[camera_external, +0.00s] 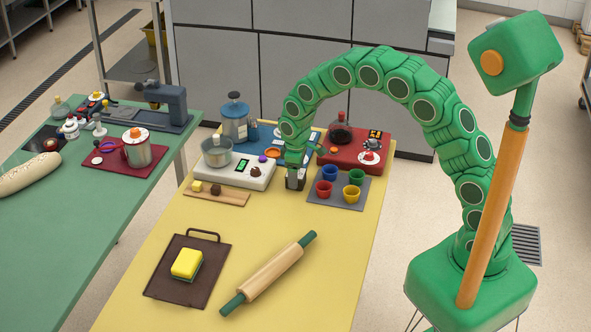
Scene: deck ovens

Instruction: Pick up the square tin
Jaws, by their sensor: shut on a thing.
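My gripper (295,182) is at the end of the green arched arm, low over the yellow table (225,285). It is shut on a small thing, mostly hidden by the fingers. It is too small to tell for certain whether this is the square tin, and I make out no other clear square tin. The gripper is between the white scale (228,181) and the grey mat with cups (339,201). I cannot tell whether the held thing touches the table.
A red board (352,163) and a blue board (262,142) lie behind the gripper. A wooden board (232,196) is left. A brown tray (213,249) with a yellow sponge (187,262) and a rolling pin (268,274) lie in front. The table's front right is clear.

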